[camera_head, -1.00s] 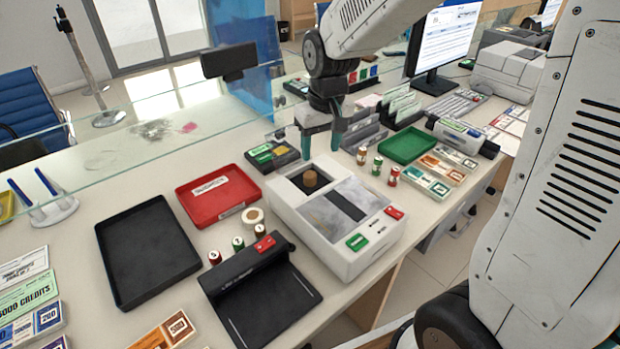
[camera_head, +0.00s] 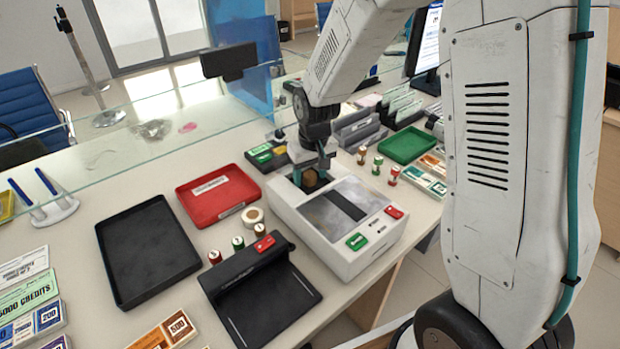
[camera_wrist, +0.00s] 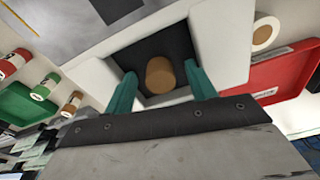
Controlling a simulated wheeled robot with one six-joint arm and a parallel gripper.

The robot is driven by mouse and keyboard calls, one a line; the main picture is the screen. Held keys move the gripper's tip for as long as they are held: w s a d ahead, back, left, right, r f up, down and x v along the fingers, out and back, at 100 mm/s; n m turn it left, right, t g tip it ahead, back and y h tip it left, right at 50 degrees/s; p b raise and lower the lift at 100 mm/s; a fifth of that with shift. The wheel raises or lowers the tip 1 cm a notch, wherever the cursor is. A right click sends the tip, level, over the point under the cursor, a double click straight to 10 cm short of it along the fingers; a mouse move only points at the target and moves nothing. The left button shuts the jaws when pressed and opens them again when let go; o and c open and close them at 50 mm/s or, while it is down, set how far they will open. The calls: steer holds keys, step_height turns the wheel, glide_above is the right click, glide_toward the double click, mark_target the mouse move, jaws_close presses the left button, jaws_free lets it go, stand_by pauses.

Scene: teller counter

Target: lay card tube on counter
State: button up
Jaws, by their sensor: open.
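The card tube (camera_head: 310,178) is a brown cylinder standing in the dark square recess of the white counter machine (camera_head: 345,255). In the wrist view the tube (camera_wrist: 160,74) stands between the two teal fingers, with its round end facing the camera. My gripper (camera_head: 311,176) is open over the recess, one finger on each side of the tube. In the wrist view my gripper (camera_wrist: 163,90) shows gaps between the fingers and the tube. The counter (camera_head: 150,210) spreads around the machine. The tube's lower part is hidden in the recess.
A red tray (camera_head: 217,190) and a black tray (camera_head: 147,250) lie left of the machine. A tape roll (camera_head: 252,216) and small coin rolls stand close by. A green tray (camera_head: 406,145) is at the right. A glass screen (camera_head: 150,150) runs along the back.

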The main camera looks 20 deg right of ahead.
steer(key=c, duration=1.1)
steer(key=shift+r, duration=0.1)
